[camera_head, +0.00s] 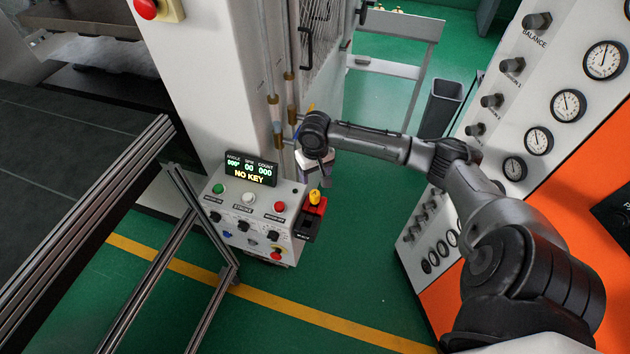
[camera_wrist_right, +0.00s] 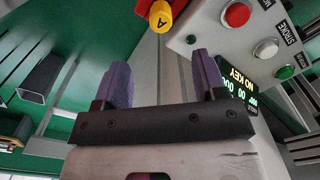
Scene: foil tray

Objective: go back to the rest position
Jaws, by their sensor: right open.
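My right gripper (camera_head: 325,180) hangs beside the control box (camera_head: 245,205), just above a yellow knob (camera_head: 315,197) on a red block (camera_head: 313,212) at the box's right side. In the right wrist view its two purple fingers (camera_wrist_right: 160,72) stand wide apart with nothing between them. The yellow knob (camera_wrist_right: 160,15), marked "A", lies beyond the fingertips and apart from them. My left gripper is not in view.
The box's display (camera_head: 250,175) reads "NO KEY". A white machine column (camera_head: 215,80) stands behind the box. A gauge panel (camera_head: 540,110) is at the right, near my right arm. Metal rails (camera_head: 150,280) cross the lower left. Green floor (camera_head: 370,250) is open between.

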